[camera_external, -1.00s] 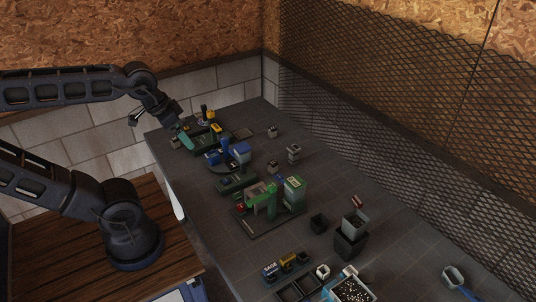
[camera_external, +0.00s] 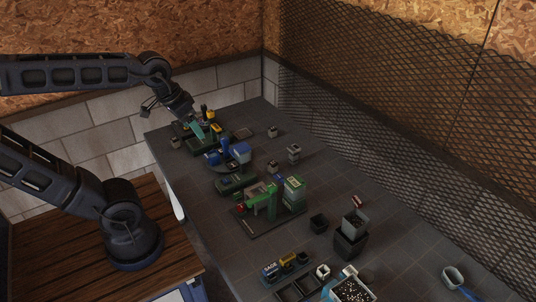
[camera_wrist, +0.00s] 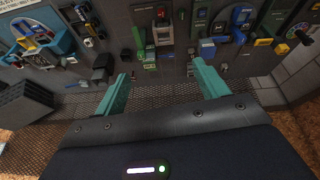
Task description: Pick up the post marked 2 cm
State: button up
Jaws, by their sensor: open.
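No marking "2 cm" can be read in either view, so I cannot tell which small piece is the post. Candidates are small yellow-topped pieces (camera_external: 211,114) at the far left end of the bench, by my gripper (camera_external: 197,131). Its teal fingers point down there, above or beside the green and dark fixtures; contact cannot be told. In the wrist view my gripper (camera_wrist: 160,70) has its two teal fingers wide apart with nothing held between them. A small green piece (camera_wrist: 150,62) and a yellow block (camera_wrist: 262,42) show beyond the fingers.
A blue device (camera_external: 241,151) stands just right of my gripper. A green machine (camera_external: 268,200) sits mid-bench.

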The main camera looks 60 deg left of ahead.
jog(key=w+a+n+g+h, duration=0.15)
jog(key=w+n, duration=0.25)
jog(key=w, duration=1.2)
jog(key=n+g+h, duration=0.3)
jog(key=n, duration=1)
send_over(296, 147)
jog(key=a, duration=0.3)
notch_tip(296, 147, down, 32)
jog(key=shift+x, duration=5)
jog(key=shift+w+a, duration=0.1)
jog(key=shift+w, duration=0.05)
jog(key=c, duration=1.1)
